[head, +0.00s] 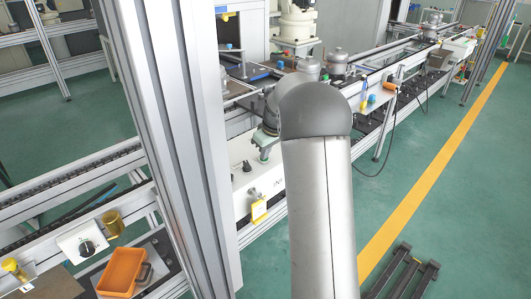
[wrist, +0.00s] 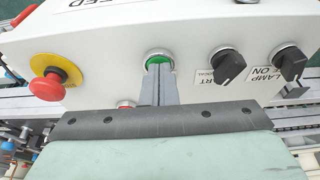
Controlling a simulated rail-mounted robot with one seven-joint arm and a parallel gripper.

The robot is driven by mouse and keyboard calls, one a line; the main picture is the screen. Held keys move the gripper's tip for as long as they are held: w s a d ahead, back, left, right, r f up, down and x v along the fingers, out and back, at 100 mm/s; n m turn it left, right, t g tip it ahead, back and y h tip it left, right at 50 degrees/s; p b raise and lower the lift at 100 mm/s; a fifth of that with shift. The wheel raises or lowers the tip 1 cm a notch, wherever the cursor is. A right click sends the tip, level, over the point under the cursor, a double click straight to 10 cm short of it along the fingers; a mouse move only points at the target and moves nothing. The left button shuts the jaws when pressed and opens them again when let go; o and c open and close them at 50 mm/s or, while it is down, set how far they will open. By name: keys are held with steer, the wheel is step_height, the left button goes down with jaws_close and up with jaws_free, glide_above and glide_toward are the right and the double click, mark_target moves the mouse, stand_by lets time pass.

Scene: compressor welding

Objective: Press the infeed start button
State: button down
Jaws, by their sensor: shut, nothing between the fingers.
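In the wrist view a white control box (wrist: 150,32) fills the upper part, with a label (wrist: 92,4) cut off by the top edge. A green button (wrist: 157,54) in a silver ring is on its face; I take it to be the start button. My gripper (wrist: 159,69) is shut and empty. Its fingertips overlap the lower part of the green button. Whether they touch it, and whether it is pushed in, I cannot tell. In the head view a white box (head: 243,195) with dark knobs stands beside my arm, which hides part of it.
A red emergency-stop knob (wrist: 47,84) on a yellow disc is left of the green button. A red button (wrist: 125,104) is partly hidden below it. Two black selector knobs (wrist: 228,66) (wrist: 290,64) are to the right. An orange tray (head: 123,272) lies at lower left in the head view.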

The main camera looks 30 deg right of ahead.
steer(key=shift+s+f+p, duration=0.15)
steer(key=shift+f+p, duration=0.05)
steer(key=shift+p, duration=0.1)
step_height(320, 180, up, 4)
steer(key=shift+f+p, duration=0.25)
steer(key=shift+p, duration=0.65)
steer(key=a+b+v, duration=0.1)
steer(key=v, duration=0.9)
steer(key=shift+d+r, duration=0.45)
steer(key=shift+d, duration=0.05)
